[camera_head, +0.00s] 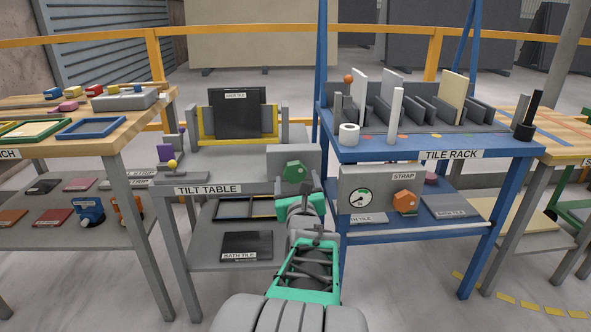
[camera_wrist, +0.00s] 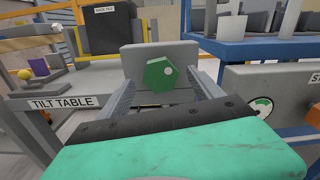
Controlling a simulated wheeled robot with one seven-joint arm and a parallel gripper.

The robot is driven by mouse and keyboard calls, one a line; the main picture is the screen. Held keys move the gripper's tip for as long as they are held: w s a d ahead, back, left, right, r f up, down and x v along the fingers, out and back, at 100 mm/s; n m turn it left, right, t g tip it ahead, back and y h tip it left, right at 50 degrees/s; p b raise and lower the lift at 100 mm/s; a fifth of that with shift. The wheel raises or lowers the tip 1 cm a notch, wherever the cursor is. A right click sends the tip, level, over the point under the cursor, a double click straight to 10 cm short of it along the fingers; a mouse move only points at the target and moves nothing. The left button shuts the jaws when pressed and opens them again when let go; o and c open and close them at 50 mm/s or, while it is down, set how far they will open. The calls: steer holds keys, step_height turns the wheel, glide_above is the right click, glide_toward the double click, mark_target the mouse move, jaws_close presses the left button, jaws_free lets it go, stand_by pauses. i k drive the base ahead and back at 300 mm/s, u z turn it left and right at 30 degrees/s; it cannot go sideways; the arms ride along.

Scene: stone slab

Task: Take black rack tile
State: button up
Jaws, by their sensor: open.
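A black tile (camera_head: 237,118) with a small white label ending in TILE stands upright on the tilt table (camera_head: 222,160), in front of a yellow frame. The knob also shows in the head view (camera_head: 295,171). I cannot tell whether the fingers touch it. The tile is beyond and left of my gripper.
The blue tile rack (camera_head: 450,155) at right holds pale tiles and grey dividers. A gauge panel (camera_head: 379,189) with an orange knob (camera_head: 404,201) sits below it. Another dark tile (camera_head: 246,245) lies on the tilt table's lower shelf. A wooden bench (camera_head: 121,139) stands left.

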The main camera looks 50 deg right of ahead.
mark_target(238, 112)
steer(key=z, duration=1.6)
